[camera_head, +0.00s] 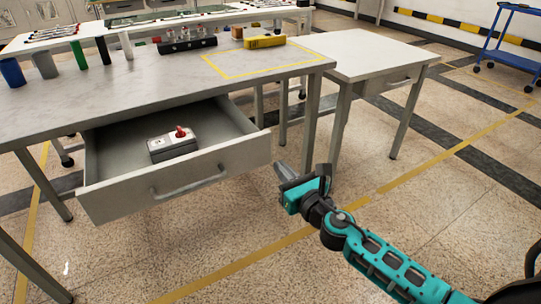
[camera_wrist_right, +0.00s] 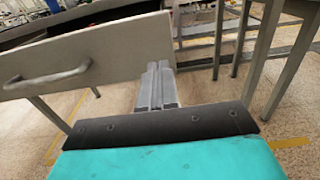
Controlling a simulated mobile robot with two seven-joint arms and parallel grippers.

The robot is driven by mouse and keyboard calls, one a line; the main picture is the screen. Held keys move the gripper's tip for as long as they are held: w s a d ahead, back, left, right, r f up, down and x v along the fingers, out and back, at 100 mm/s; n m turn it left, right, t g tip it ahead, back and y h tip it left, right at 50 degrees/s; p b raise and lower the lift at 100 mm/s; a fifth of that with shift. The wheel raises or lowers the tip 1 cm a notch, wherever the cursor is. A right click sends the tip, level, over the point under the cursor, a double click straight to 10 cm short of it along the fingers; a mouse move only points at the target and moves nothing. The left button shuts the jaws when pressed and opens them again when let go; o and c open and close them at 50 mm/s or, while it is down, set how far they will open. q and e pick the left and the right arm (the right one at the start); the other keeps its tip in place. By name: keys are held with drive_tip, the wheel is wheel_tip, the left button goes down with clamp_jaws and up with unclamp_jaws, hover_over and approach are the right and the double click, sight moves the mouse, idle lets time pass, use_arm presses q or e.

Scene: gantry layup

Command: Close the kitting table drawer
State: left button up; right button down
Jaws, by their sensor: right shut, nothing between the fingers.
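The kitting table (camera_head: 120,85) has its grey drawer (camera_head: 240,157) pulled out toward me. A bar handle (camera_head: 190,182) runs across the drawer front, and it also shows in the right wrist view (camera_wrist_right: 45,77). Inside the drawer lies a grey box with a red knob (camera_head: 172,144). My right gripper (camera_head: 279,168) is shut and empty, just off the right end of the drawer front. In the right wrist view its fingers (camera_wrist_right: 156,85) point at the right edge of the drawer front (camera_wrist_right: 110,50); whether they touch it I cannot tell. My left gripper is not in view.
Cylinders, a rack and a yellow tool (camera_head: 264,42) stand on the tabletop beside a yellow taped outline. A second white table (camera_head: 365,55) stands to the right. The floor in front of the drawer is clear. A blue cart (camera_head: 510,50) is far right.

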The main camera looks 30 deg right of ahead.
sight(264, 150)
drive_tip(key=w, duration=0.5)
drive_tip(key=shift+w+a, duration=0.15)
drive_tip(key=shift+w, duration=0.1)
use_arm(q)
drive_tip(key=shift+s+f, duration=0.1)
use_arm(e)
drive_tip(key=shift+w, duration=0.25)
drive_tip(key=shift+w, duration=0.1)
